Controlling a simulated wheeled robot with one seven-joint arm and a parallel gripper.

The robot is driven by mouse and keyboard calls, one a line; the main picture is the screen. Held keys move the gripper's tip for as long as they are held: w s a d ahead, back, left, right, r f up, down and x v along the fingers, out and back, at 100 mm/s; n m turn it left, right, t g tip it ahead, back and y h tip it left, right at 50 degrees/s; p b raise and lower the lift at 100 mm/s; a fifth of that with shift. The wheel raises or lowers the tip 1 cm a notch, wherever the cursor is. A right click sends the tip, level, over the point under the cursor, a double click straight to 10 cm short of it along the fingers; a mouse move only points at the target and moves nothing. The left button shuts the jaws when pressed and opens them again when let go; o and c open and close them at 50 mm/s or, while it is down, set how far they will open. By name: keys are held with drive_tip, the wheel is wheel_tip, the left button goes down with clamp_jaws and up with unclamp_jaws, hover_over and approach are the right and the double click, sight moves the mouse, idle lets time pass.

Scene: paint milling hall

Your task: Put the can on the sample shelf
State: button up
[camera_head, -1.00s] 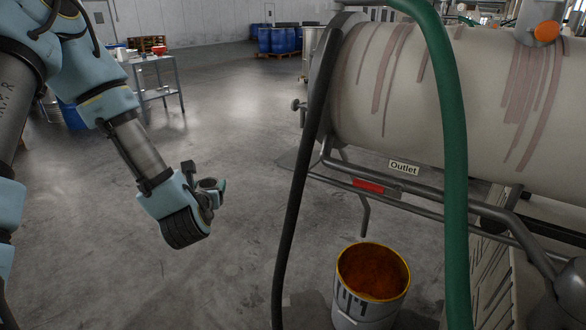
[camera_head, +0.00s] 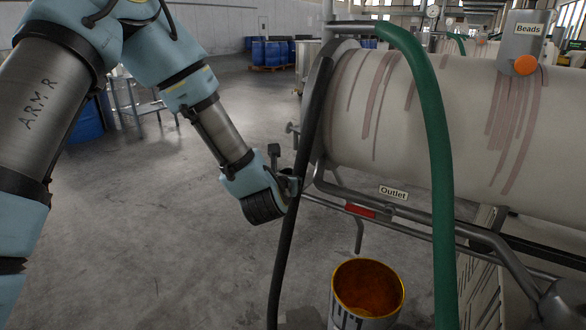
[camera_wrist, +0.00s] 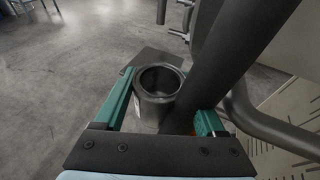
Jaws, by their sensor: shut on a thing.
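The can (camera_wrist: 158,82) is a small grey, open-topped cylinder. In the wrist view it sits between the green fingers of my gripper (camera_wrist: 163,110), which is shut on it. Its rim faces up towards the camera and its inside looks dark. In the head view my gripper (camera_head: 286,184) is at the black hose, left of the big drum, and the can is mostly hidden there. In the wrist view the black hose (camera_wrist: 235,50) crosses the can's right side and part of the right finger. I cannot tell if they touch. I cannot make out a sample shelf for sure.
A pale drum (camera_head: 400,120) with an "Outlet" label and pipe frame fills the right. A green hose (camera_head: 436,150) hangs before it. A bucket with orange contents (camera_head: 345,312) stands below. A metal table (camera_head: 150,107) is partly behind my arm. The floor at left is open.

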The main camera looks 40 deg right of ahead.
sight(293, 172)
drive_tip(key=p+x, duration=0.1)
drive_tip(key=x, duration=0.1)
drive_tip(key=p+x, duration=0.1)
drive_tip(key=x, duration=0.2)
drive_tip(key=p+x, duration=0.2)
drive_tip(key=x, duration=0.1)
drive_tip(key=shift+d+f, duration=0.15)
drive_tip(key=shift+f, duration=0.2)
drive_tip(key=shift+w+f, duration=0.1)
drive_tip(key=shift+f, duration=0.15)
drive_tip(key=shift+f, duration=0.15)
drive_tip(key=o, duration=1.5)
drive_tip(key=shift+c, duration=0.2)
drive_tip(key=shift+r, duration=0.3)
drive_tip(key=b+v, duration=0.3)
drive_tip(key=v, duration=0.9)
drive_tip(key=shift+b, duration=0.4)
